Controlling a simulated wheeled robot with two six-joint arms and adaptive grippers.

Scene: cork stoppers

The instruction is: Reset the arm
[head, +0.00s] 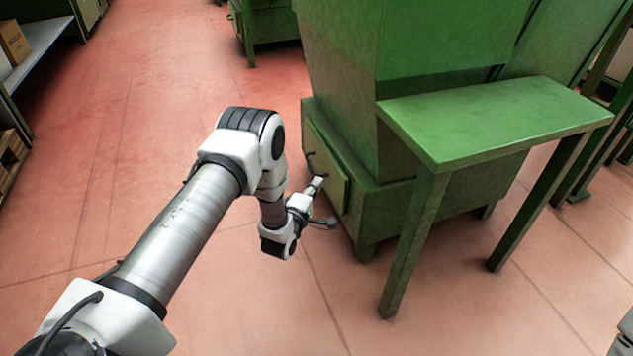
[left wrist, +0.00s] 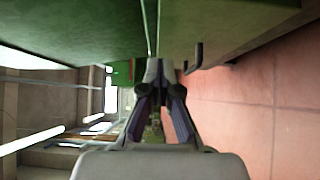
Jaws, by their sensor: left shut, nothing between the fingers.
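My left arm reaches in from the lower left of the head view and bends down at the elbow. My left gripper (head: 325,190) is in front of the small door (head: 327,165) low on the green machine (head: 400,185), close to its dark handle (head: 313,160). The left wrist view shows the gripper's fingers (left wrist: 161,68) shut, with nothing between them. The handle (left wrist: 193,58) shows there to the right of the fingertips, apart from them. The door looks closed.
A green side table (head: 500,115) on legs stands at the right, joined to or against the machine. A shelf (head: 35,45) with a box (head: 12,42) is at the far left. The reddish floor (head: 130,130) between them is clear.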

